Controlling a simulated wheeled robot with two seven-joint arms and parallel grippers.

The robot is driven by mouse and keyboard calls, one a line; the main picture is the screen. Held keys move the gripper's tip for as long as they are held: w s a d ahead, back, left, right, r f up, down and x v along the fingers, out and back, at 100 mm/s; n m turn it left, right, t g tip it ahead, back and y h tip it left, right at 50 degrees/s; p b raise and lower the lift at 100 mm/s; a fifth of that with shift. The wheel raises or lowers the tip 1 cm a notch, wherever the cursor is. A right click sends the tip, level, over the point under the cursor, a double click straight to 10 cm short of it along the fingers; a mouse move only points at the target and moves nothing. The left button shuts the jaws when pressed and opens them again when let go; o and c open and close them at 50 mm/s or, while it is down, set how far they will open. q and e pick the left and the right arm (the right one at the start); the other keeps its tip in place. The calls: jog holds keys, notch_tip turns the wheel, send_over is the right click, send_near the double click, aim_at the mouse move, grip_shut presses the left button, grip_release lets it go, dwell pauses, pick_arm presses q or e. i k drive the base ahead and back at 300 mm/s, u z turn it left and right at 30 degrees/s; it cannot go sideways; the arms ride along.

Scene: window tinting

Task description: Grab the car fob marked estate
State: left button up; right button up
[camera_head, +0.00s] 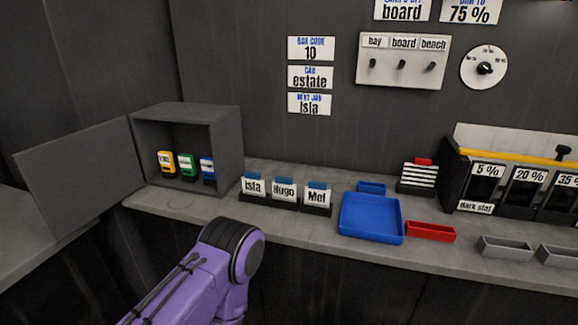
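Three car fobs stand in a row inside an open grey key box (221,150) on the counter at the left. One is yellow (166,163), one green (187,165) and one blue (208,169). Each has a small white label, too small to read surely, so I cannot tell which is marked estate. A wall card reading "CAR estate" (310,77) hangs above the counter. A purple link of my arm shows at the bottom, in front of the counter. Neither of my grippers is in view.
The box door (80,180) is swung open to the left. Cards reading Isla (254,187), Hugo (284,191) and Mel (316,196) stand right of the box. Beyond are a blue tray (371,238), a red tray (430,232) and the tint rack (500,206).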

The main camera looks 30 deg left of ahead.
aim_at(186, 161)
jog(key=z, duration=1.7)
jog(key=k, duration=1.45)
jog(key=u, duration=1.65)
